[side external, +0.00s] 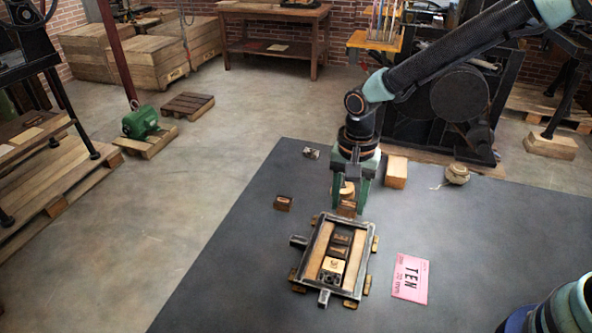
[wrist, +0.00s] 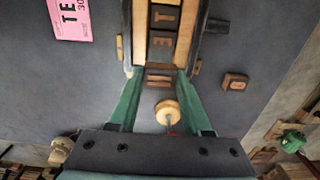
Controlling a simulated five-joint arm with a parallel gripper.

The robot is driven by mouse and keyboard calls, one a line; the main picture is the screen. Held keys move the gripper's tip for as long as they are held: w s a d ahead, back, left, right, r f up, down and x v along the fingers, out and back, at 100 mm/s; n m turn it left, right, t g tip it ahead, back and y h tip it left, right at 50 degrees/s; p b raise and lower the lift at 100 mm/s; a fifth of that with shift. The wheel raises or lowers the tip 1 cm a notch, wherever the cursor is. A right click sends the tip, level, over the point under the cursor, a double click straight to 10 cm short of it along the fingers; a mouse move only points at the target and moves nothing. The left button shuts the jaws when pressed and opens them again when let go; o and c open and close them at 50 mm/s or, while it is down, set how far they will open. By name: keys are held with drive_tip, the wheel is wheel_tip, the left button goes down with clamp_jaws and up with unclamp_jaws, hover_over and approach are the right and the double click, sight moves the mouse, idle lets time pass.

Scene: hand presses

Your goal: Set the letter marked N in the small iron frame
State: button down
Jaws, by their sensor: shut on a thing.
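My gripper (side external: 346,206) is shut on a small brown letter block (wrist: 158,78), at the far end of the iron frame (side external: 318,246) in the side view. The block's mark is small and blurred; I cannot read it surely as N. A round pale wooden knob (wrist: 168,113) shows between my green fingers; whether it joins the block is unclear. The frame holds long wooden strips (side external: 351,260) and dark letter blocks between them. In the wrist view these include a T-like block (wrist: 165,17) and an E-like block (wrist: 162,41). The frame's far part is cut off there.
A loose letter block (side external: 283,203) lies left of the frame. A pink card (side external: 410,278) reading TEN lies right of it. A wooden block (side external: 395,172), a twine ball (side external: 456,175) and a small metal piece (side external: 311,153) lie farther back.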

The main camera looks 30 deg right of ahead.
sight(346, 219)
drive_tip(key=shift+f, duration=2.2)
drive_tip(key=shift+f, duration=0.6)
drive_tip(key=shift+c, duration=1.8)
unclamp_jaws()
drive_tip(key=shift+r, duration=0.1)
